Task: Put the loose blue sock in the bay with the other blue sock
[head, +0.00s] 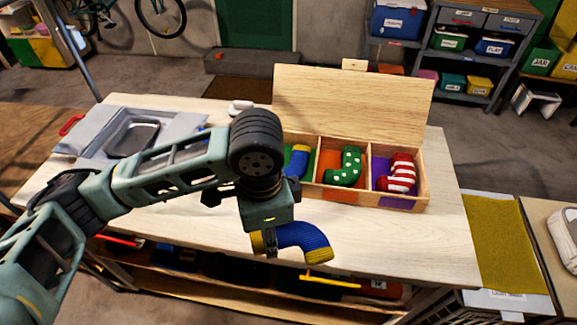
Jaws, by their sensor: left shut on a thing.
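My left gripper (268,240) is shut on the loose blue sock (300,237), which has yellow ends. It holds the sock in front of the wooden box (424,190), over the table's front part; I cannot tell how high. The box has its lid raised at the back and three bays in view. The left bay holds the other blue sock (297,162), partly hidden by my left arm. The middle bay, orange inside, holds a green sock with white dots (345,167). The right bay, purple inside, holds a red and white striped sock (398,174). My right gripper is not in view.
The pale wooden table (450,245) is clear to the right of the box. A grey sink unit (133,137) sits at the table's left. A small white object (240,106) lies behind my arm. A yellow mat (503,240) lies right of the table.

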